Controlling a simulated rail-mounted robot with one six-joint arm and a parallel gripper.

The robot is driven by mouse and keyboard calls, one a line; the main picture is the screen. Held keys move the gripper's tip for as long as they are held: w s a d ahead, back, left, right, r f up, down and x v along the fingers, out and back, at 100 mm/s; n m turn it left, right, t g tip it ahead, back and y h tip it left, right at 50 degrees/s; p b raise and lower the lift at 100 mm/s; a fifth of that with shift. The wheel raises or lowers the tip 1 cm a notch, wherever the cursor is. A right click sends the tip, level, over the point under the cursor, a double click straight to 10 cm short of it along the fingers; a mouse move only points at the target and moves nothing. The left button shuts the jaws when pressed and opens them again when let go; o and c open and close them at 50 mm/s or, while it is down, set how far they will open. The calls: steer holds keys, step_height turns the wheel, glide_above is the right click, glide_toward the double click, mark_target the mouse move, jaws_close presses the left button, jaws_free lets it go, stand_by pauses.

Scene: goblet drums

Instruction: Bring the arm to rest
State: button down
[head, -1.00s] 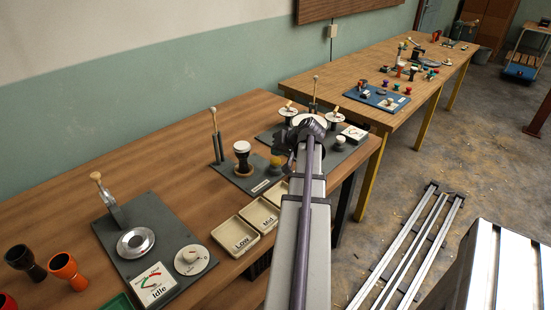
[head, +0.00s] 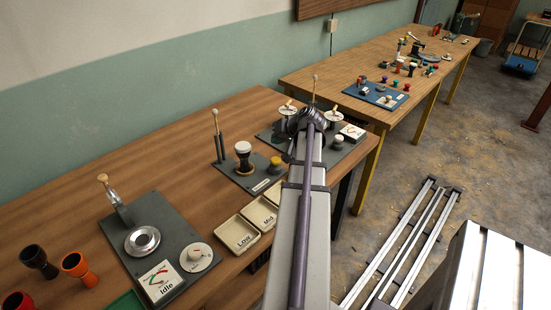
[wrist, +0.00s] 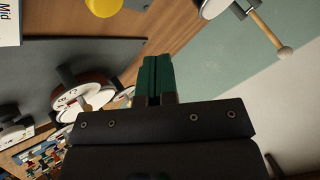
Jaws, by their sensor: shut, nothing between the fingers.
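My gripper (wrist: 158,78) shows in the wrist view as two green fingers pressed together with nothing between them. It hangs in the air above the wooden table and the dark grey board. In the head view my arm reaches forward over the near table (head: 150,150), and its own links hide the fingers. A black-and-white goblet drum (head: 243,156) stands upright on a grey board, left of the arm's end.
The Low tray (head: 236,234) and Mid tray (head: 261,211) lie left of my arm. A tuning board (head: 178,225) with a dial reading Idle and loose drums (head: 78,267) are at left. Lever fixtures (head: 289,109) stand close around the arm's end. The far table (head: 345,75) holds small parts.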

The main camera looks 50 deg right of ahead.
stand_by(0.4)
steer(key=shift+a, duration=0.1)
steer(key=a+f+n+g+p, duration=0.1)
steer(key=a+n+g, duration=0.2)
steer(key=a, duration=1.3)
steer(key=w+a+n+g, duration=0.1)
steer(key=a+n+g, duration=0.2)
steer(key=a, duration=1.4)
steer(key=w+a+f+n+g+p, duration=0.1)
steer(key=a+n+g, duration=0.2)
steer(key=a, duration=1.4)
steer(key=shift+a+f+p, duration=0.2)
steer(key=shift+f+p, duration=0.1)
